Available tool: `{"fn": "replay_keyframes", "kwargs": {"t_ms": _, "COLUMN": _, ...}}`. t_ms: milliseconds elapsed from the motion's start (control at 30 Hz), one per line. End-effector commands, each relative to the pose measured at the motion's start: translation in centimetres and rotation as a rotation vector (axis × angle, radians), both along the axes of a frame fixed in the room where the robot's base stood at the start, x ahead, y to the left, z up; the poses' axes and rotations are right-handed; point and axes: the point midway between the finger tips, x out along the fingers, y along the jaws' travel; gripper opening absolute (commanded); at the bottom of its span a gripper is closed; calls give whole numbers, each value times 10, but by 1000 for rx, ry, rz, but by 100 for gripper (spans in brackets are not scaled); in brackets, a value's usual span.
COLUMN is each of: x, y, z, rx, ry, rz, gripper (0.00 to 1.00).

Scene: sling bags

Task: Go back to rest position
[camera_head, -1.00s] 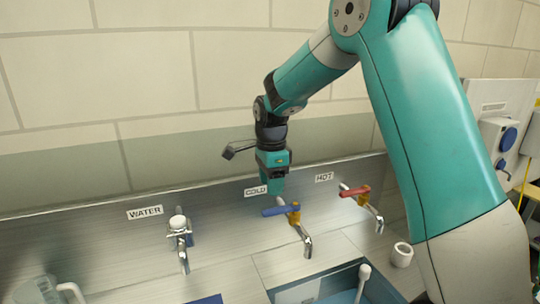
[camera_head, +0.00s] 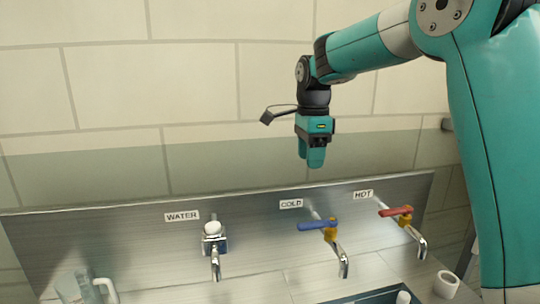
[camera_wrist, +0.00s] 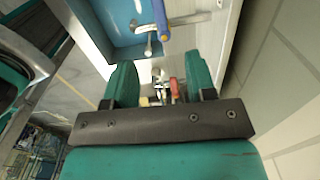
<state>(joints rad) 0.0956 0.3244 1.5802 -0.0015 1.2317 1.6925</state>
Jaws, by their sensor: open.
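My gripper (camera_head: 312,158) hangs pointing down in front of the tiled wall in the head view, above the tap with the blue handle (camera_head: 318,225) and apart from it. In the wrist view my gripper (camera_wrist: 160,85) shows two teal fingers spread apart with nothing between them. The blue handle also shows at the top of the wrist view (camera_wrist: 160,18).
A steel backsplash (camera_head: 100,235) carries the WATER tap (camera_head: 214,245), the COLD tap and the HOT tap with a red handle (camera_head: 396,211). A clear jug (camera_head: 75,287) stands at lower left. A white roll-like object (camera_head: 446,284) stands at lower right. The wall area left of my gripper is clear.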

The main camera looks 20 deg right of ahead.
Motion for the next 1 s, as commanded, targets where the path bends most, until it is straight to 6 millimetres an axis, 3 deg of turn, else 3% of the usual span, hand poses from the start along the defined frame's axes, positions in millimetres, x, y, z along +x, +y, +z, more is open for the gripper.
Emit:
{"fn": "replay_keyframes", "kwargs": {"t_ms": 167, "x": -2, "y": 3, "z": -1, "rx": 2, "ry": -1, "rz": 26, "gripper": 51}}
{"fn": "replay_keyframes", "kwargs": {"t_ms": 267, "x": -15, "y": 19, "z": -6, "rx": 10, "ry": -12, "rz": 178, "gripper": 51}}
{"fn": "replay_keyframes", "kwargs": {"t_ms": 333, "x": -33, "y": 40, "z": -14, "rx": 22, "ry": -29, "rz": 386, "gripper": 51}}
{"fn": "replay_keyframes", "kwargs": {"t_ms": 500, "x": -108, "y": 106, "z": -43, "rx": 74, "ry": -113, "rz": 1107, "gripper": 51}}
{"fn": "replay_keyframes", "kwargs": {"t_ms": 700, "x": -209, "y": 163, "z": -81, "rx": 133, "ry": -274, "rz": 1886, "gripper": 51}}
{"fn": "replay_keyframes", "kwargs": {"t_ms": 833, "x": -255, "y": 181, "z": -98, "rx": 155, "ry": -372, "rz": 2200, "gripper": 51}}
{"fn": "replay_keyframes", "kwargs": {"t_ms": 1000, "x": -280, "y": 189, "z": -107, "rx": 162, "ry": -433, "rz": 2366, "gripper": 51}}
